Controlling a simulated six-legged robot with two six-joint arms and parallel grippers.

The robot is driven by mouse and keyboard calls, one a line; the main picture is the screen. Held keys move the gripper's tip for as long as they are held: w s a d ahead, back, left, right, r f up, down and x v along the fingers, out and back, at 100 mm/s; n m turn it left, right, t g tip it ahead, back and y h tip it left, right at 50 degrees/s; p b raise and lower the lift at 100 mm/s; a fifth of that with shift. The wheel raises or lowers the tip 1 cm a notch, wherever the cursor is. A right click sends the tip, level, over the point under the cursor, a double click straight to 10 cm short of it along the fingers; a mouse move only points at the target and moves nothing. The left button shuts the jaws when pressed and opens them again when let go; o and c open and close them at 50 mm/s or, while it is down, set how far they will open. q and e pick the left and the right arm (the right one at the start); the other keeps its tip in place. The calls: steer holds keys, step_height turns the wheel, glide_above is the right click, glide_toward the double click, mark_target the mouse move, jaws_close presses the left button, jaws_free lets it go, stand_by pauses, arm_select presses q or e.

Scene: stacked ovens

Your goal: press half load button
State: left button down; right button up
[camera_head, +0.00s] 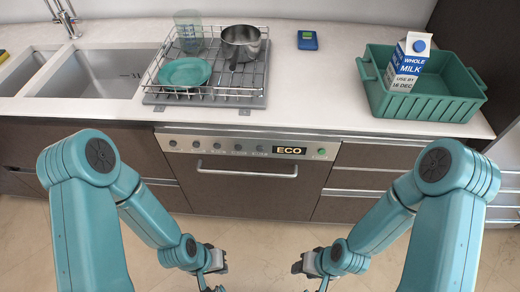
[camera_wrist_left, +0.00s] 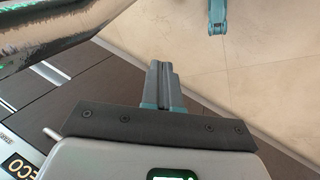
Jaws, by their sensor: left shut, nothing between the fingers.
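The dishwasher's control panel (camera_head: 245,147) runs under the front of the counter. It has a row of several small round buttons (camera_head: 237,147), a lit ECO display (camera_head: 289,150) and a green button (camera_head: 321,152) at its right end. The labels are too small to read, so I cannot tell which button is half load. My left gripper (camera_head: 214,272) is low in front of the dishwasher, apart from the panel; its fingers show shut and empty in the left wrist view (camera_wrist_left: 165,80). My right gripper (camera_head: 304,268) is low to its right; its finger opening is unclear.
A bar handle (camera_head: 247,172) sticks out below the panel. The counter above carries a dish rack (camera_head: 235,98) with a pot and plate, a blue-green device (camera_head: 307,40) and a green crate (camera_head: 430,105) with a milk carton. Free floor lies around the grippers.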

arm_select(q)
steer(key=w+d+r+m+t+h+b, duration=0.1)
steer(key=w+r+m+t+b, duration=0.2)
steer(key=w+m, duration=0.45)
steer(key=w+d+m+t+h+b, duration=0.25)
steer(key=w+m+b, duration=0.35)
steer(key=w, duration=0.3)
steer(key=w+d+r+m+t+h+b, duration=0.3)
steer(key=r+m+b, duration=0.5)
steer(key=b, duration=0.9)
steer(key=shift+w+d+r+m+t, duration=0.2)
steer(key=shift+w+d+m+t, duration=0.45)
steer(key=shift+w+d+t, duration=0.35)
steer(key=shift+s+d+h, duration=0.1)
steer(key=shift+s+h, duration=0.05)
steer(key=shift+h, duration=0.1)
